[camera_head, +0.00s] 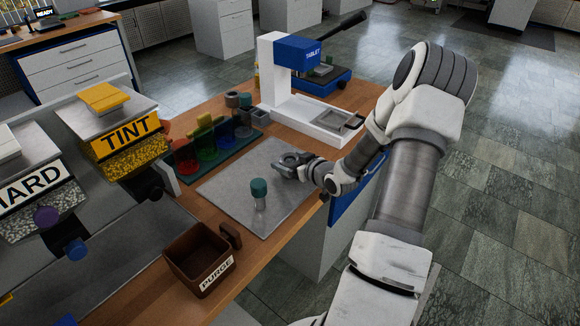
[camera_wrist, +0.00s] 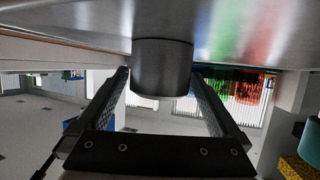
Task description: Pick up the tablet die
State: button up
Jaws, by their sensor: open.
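A short, plain metal cylinder, which looks like the tablet die (camera_wrist: 162,68), stands on the grey mat, seen upside down in the wrist view. My gripper (camera_wrist: 160,78) is open, with one fingertip on each side of the cylinder and small gaps showing. In the head view my gripper (camera_head: 287,163) is low over the right part of the grey mat (camera_head: 228,190). There it largely blends with the grey cylinder, so the die is hard to make out.
A teal-topped metal piece (camera_head: 259,192) stands on the mat, left of my gripper. A brown PURGE bin (camera_head: 200,262) is at the front. Red, green and blue cups (camera_head: 206,148) stand behind the mat. The white-and-blue tablet press (camera_head: 285,80) stands further back.

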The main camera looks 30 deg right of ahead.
grip_shut()
jog(key=shift+w+r, duration=0.1)
dwell(0.4)
jog(key=shift+r, duration=0.1)
